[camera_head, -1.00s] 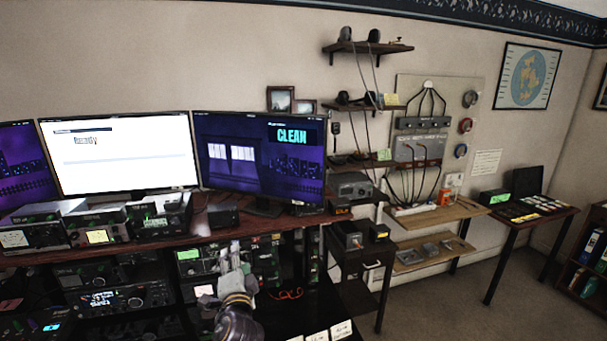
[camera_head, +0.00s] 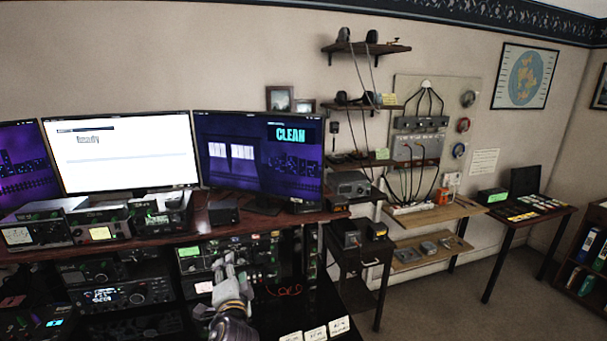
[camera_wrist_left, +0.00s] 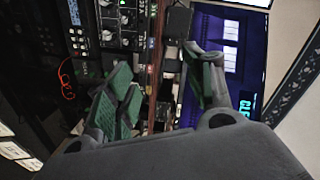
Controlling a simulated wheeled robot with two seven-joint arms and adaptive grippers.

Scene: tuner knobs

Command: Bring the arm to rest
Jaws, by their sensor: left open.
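My left gripper (camera_head: 229,264) is in front of the radio rack at the lower middle of the head view. Its fingers point at a radio with a green display (camera_head: 189,252) and small knobs. In the left wrist view the two green-padded fingers (camera_wrist_left: 160,88) of my left gripper are spread apart with nothing between them. Rack panels with knobs (camera_wrist_left: 118,22) show beyond them in that view. I cannot tell whether a fingertip touches the rack. My right gripper is not in view.
Monitors (camera_head: 125,150) stand on the dark red desk shelf (camera_head: 250,217) above the rack. An orange-red cable (camera_head: 285,291) hangs right of my gripper. White cards (camera_head: 339,326) lie in front. Shelves (camera_head: 366,49) and a side table (camera_head: 530,207) stand to the right, with open floor before them.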

